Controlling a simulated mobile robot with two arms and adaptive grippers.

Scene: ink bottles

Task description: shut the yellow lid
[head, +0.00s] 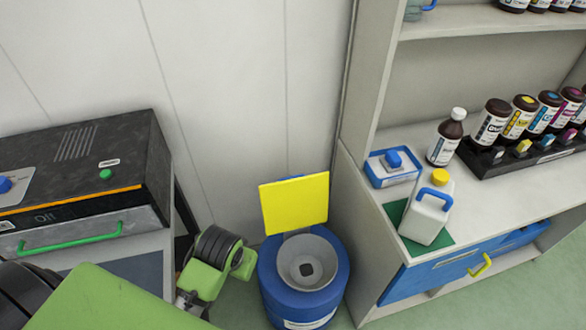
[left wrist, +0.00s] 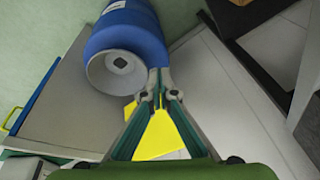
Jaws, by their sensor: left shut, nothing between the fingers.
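The yellow lid (head: 295,203) stands raised, close to upright, at the back of the blue drum (head: 304,285) in the head view. The drum's grey funnel mouth (head: 307,262) is uncovered. In the left wrist view the drum (left wrist: 128,40) is at the top and the yellow lid (left wrist: 166,138) shows behind and between the finger linkages. My left gripper (left wrist: 158,80) is shut and empty, with its fingertips close to the drum and lid; contact cannot be told. In the head view its wrist is left of the drum and its fingertips are not clearly visible. My right gripper is not in view.
A dark machine with a green handle (head: 72,238) stands at the left. A shelf counter at the right holds a white jug (head: 427,212), a brown bottle (head: 445,138) and a rack of ink bottles (head: 525,150). A wall is close behind the drum.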

